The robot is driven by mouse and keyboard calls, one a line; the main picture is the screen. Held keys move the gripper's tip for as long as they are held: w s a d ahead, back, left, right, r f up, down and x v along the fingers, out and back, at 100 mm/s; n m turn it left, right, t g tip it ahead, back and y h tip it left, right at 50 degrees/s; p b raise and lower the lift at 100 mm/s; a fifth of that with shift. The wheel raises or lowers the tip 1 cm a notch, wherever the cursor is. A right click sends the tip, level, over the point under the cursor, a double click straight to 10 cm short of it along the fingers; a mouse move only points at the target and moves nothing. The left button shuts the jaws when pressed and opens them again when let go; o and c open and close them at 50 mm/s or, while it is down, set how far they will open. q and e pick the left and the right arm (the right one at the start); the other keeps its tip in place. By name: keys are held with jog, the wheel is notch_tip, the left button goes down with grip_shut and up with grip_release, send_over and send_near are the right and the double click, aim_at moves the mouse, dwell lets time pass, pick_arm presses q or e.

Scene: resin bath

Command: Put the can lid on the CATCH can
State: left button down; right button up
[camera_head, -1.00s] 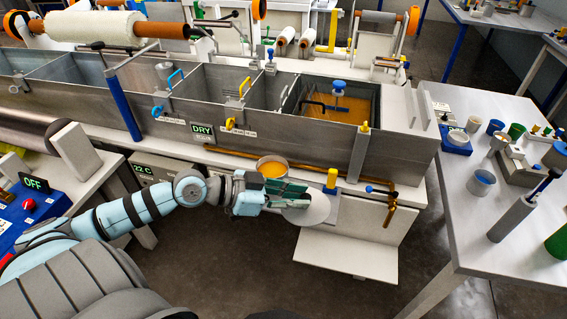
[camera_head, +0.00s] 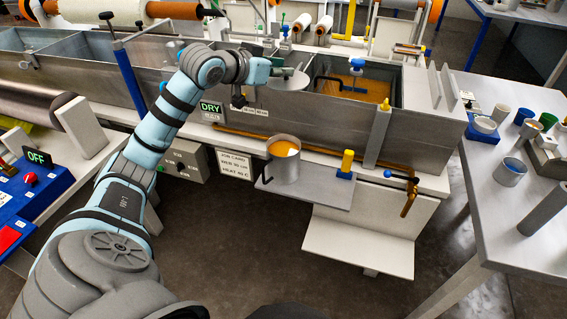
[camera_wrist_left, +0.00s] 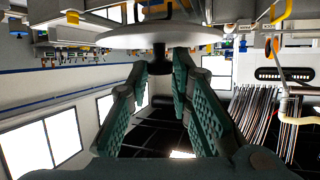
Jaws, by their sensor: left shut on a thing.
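A grey metal can (camera_head: 284,170) with amber liquid stands open and upright on a small shelf at the front of the bath. I cannot read a CATCH label on it. My left gripper (camera_head: 274,72) is raised above and behind the can, over the bath trough. It is shut on the pale round can lid (camera_head: 292,84), which is clear of the can. In the left wrist view the lid (camera_wrist_left: 150,38) shows edge-on, its dark knob (camera_wrist_left: 160,62) between the green fingers of the left gripper (camera_wrist_left: 160,72). My right gripper is not in view.
The bath trough (camera_head: 330,115) has several compartments, one holding amber resin (camera_head: 350,90). A brass pipe and tap (camera_head: 408,195) are further right. A side table (camera_head: 480,190) carries cups.

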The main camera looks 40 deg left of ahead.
pick_arm(q)
notch_tip(320, 180, down, 21)
jog(key=s+b, duration=0.1)
jog(key=b, duration=0.2)
jog(key=shift+r, duration=0.2)
jog(key=c, duration=1.5)
grip_release()
jog(key=shift+o, duration=0.3)
jog(key=shift+w+a, duration=0.1)
jog(key=shift+a, duration=0.05)
jog(key=p+v, duration=1.1)
jog(key=v, duration=0.1)
